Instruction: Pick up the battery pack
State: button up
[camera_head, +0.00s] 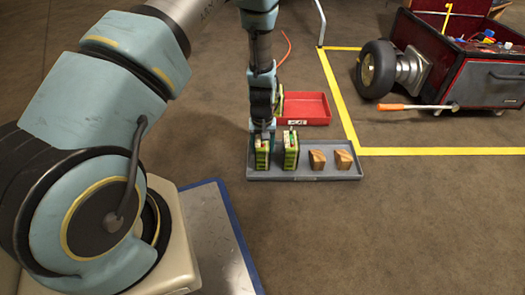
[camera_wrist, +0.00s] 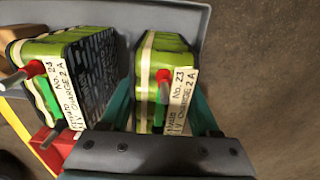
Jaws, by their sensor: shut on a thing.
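Two green battery packs with pale bands stand upright in a grey tray (camera_head: 335,174). My gripper (camera_head: 263,138) is down over the left battery pack (camera_head: 262,159) and shut on it. In the wrist view, its teal fingers close on both sides of this pack (camera_wrist: 150,75), which bears a handwritten label and a red terminal. The held pack appears to be still in the tray. The second battery pack (camera_head: 291,150) stands close beside it; it also shows at left in the wrist view (camera_wrist: 88,75). The fingers partly cover the held pack.
Two wooden blocks (camera_head: 317,159) (camera_head: 343,159) sit in the tray's right part. A red bin (camera_head: 308,107) lies just behind the tray. Floor in front is clear.

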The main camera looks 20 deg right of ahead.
grip_shut()
dwell(0.5)
